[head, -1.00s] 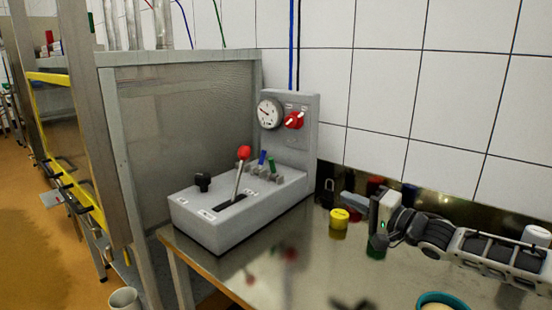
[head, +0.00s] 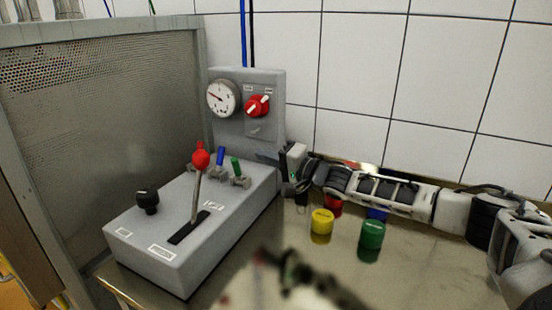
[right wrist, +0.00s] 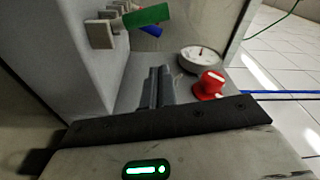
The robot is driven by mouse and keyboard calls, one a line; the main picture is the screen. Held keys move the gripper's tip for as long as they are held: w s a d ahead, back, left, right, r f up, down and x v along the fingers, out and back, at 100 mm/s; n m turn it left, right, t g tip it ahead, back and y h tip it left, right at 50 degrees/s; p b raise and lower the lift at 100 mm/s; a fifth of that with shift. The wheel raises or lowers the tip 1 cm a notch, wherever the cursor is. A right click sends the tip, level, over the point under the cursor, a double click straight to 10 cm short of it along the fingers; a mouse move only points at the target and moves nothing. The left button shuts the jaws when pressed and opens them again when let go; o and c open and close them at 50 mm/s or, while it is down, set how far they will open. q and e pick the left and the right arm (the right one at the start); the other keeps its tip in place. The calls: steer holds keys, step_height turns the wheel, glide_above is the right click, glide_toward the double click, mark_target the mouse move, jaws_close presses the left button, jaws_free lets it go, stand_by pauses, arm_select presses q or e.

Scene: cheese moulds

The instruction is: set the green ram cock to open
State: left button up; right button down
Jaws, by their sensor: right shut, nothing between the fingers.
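The green ram cock (head: 237,167) is on top of the grey control box (head: 175,255), at its back right. Its green handle stands up, slightly tilted, from a metal valve body. In the right wrist view the green handle (right wrist: 147,16) is at the top, clear of the fingers. My right gripper (head: 268,156) is to the right of the cock, close to the upright panel and not touching the handle. Its fingers (right wrist: 157,80) are shut and empty. My left gripper is not in view.
A blue cock (head: 220,156) stands just left of the green one. A red-knobbed lever (head: 201,158), black knob (head: 147,200), gauge (head: 223,98) and red switch (head: 257,106) are also there. Yellow (head: 322,221) and green (head: 372,234) pots stand below my right arm.

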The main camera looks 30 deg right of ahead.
mark_target(237, 170)
steer(key=x, duration=0.4)
steer(key=shift+w+a, duration=0.15)
steer(key=shift+w, duration=0.05)
steer(key=shift+s+a+f+p, duration=0.25)
steer(key=shift+s+a+p, duration=0.05)
steer(key=shift+s+a+f+p, duration=0.15)
steer(key=shift+s+a, duration=0.35)
steer(key=shift+s+a+f+p, duration=0.15)
steer(key=shift+s+a+f, duration=0.05)
steer(key=shift+s+a, duration=0.35)
